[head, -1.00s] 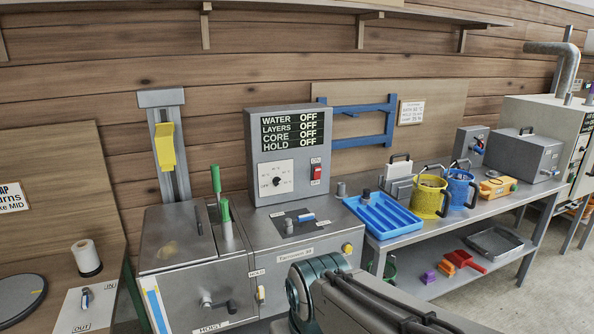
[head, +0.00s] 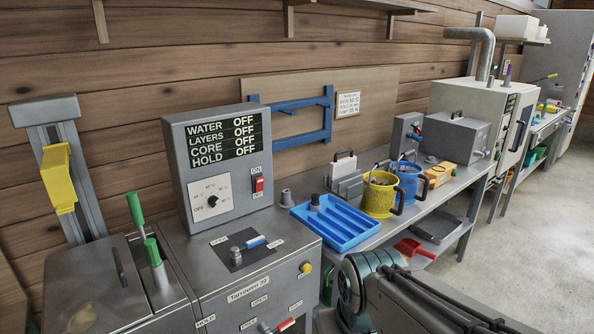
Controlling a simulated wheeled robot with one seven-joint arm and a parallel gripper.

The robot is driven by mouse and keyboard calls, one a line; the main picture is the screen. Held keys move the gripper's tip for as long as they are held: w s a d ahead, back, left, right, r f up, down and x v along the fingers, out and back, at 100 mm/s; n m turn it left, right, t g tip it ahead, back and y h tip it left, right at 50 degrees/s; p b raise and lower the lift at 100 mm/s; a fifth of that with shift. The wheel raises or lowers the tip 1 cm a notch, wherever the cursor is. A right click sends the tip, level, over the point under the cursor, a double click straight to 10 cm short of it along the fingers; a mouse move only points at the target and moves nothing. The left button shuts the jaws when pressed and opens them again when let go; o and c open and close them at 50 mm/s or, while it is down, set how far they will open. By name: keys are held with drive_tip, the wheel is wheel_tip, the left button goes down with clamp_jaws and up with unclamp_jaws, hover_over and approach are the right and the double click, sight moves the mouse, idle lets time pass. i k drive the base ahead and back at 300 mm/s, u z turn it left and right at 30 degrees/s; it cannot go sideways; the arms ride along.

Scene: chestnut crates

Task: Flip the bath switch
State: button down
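The grey control box (head: 185,145) stands on the steel bath unit at the left of the head view. Its display (head: 225,140) reads WATER, LAYERS, CORE and HOLD, all OFF. A red rocker switch (head: 259,184) sits on its front at the right, between ON and OFF labels. A dial (head: 211,198) is left of the switch. Part of my arm shows at the bottom right, below and right of the box. My gripper is not in view.
Green-handled tools (head: 153,252) stick up at the left. Open floor lies at the right.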

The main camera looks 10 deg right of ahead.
sight(259, 181)
drive_tip(key=z, duration=0.3)
drive_tip(key=i, duration=0.65)
drive_tip(key=u, duration=0.5)
drive_tip(key=i, duration=0.65)
drive_tip(key=u, duration=0.65)
